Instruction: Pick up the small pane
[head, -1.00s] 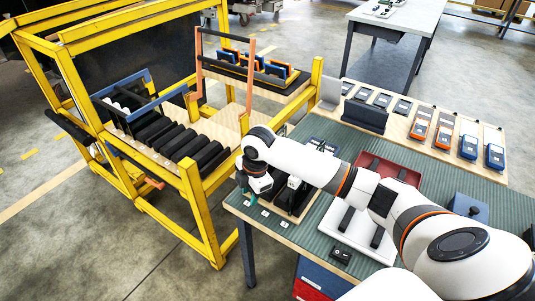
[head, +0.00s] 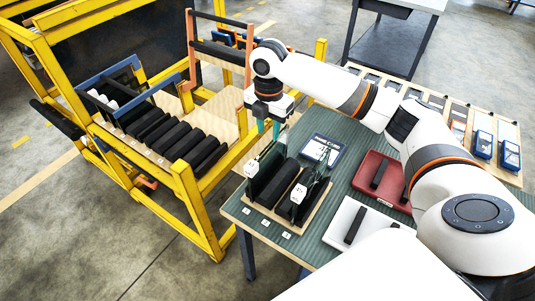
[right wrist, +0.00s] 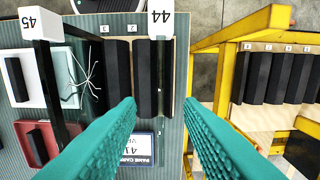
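On the table, a black slotted rack (head: 275,192) holds two upright panes with white tags. One pane (head: 267,166) stands at the rack's left, and the other pane (head: 314,182) at its right. In the right wrist view the tags read 44 (right wrist: 160,20) and 45 (right wrist: 40,22); white crack-like lines show beside the 45 pane. I cannot tell which is the small pane. My right gripper (head: 267,127) is above the rack's far left end, its teal fingers apart and empty. Its fingers (right wrist: 160,130) also frame the right wrist view. My left gripper is not in view.
A yellow trolley (head: 188,190) with black slotted blocks stands left of the table. A pane card (head: 321,149) lies behind the rack. A red tray (head: 384,185) and a white tray (head: 352,226) lie to the right. Blue handheld devices (head: 483,144) stand farther right.

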